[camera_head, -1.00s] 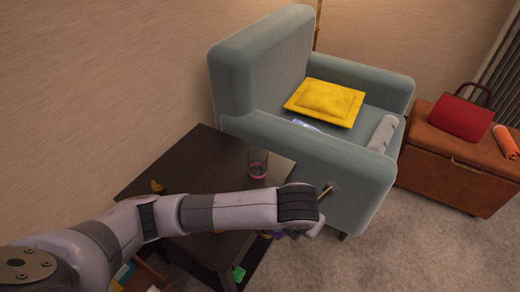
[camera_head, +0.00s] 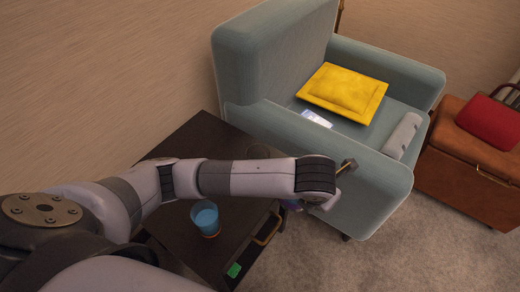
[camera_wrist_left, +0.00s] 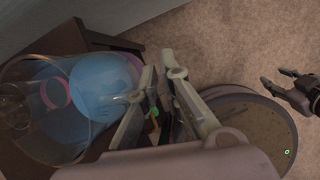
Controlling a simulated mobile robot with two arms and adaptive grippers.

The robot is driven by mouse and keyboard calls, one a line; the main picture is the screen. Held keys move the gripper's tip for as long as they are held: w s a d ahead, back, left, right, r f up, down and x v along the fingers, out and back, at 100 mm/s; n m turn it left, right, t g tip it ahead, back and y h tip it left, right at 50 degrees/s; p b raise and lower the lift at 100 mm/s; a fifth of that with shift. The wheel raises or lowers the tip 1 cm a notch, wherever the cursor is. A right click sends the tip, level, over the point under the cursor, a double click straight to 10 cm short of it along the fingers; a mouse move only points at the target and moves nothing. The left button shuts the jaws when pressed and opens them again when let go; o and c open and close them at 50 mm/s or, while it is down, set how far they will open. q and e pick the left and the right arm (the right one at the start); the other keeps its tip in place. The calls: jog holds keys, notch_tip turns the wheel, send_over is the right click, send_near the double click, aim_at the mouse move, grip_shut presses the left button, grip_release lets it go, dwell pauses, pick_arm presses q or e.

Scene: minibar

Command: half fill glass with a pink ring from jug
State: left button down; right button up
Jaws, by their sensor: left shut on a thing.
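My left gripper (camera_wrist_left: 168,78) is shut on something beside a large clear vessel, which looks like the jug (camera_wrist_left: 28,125). The vessel is tilted in the wrist view and shows blue liquid. Pink ring shapes (camera_wrist_left: 54,94) show through its wall; I cannot tell which vessel they belong to. A faint clear glass (camera_head: 258,152) is mostly hidden behind my arm. My right gripper (camera_wrist_left: 280,80) is open and empty at the wrist view's right edge.
A drawer handle (camera_head: 268,230) and a green item (camera_head: 234,270) are at the table's front. A grey-blue armchair (camera_head: 370,185) stands close behind the table. Carpet is free at lower right.

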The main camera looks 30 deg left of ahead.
pick_arm(q)
jog(key=shift+r, duration=0.15)
jog(key=shift+a+r, duration=0.1)
jog(key=shift+r, duration=0.05)
pick_arm(e)
jog(key=shift+s+f+p, duration=0.7)
jog(key=shift+s+f, duration=0.6)
jog(key=shift+f, duration=0.55)
pick_arm(q)
jog(key=a+r+h, duration=0.1)
jog(key=a+r+n+h, duration=0.1)
jog(key=h, duration=0.1)
jog(key=w+a+r+g+h, duration=0.1)
jog(key=shift+w+r+h, duration=0.1)
jog(key=shift+r+h, duration=0.15)
jog(key=shift+h, duration=0.05)
jog(key=w+a+r+n+g+h+b, duration=0.1)
jog(key=a+r+n+h+b, duration=0.1)
jog(key=a+r+h+b, duration=0.2)
jog(key=shift+w+g+h+b, duration=0.25)
jog(key=shift+g+h+b, duration=0.05)
jog(key=shift+h+b, duration=0.7)
pick_arm(e)
jog(key=w+r, duration=0.3)
jog(key=r, duration=1.8)
jog(key=shift+r+t, duration=0.2)
jog(key=shift+t, duration=0.2)
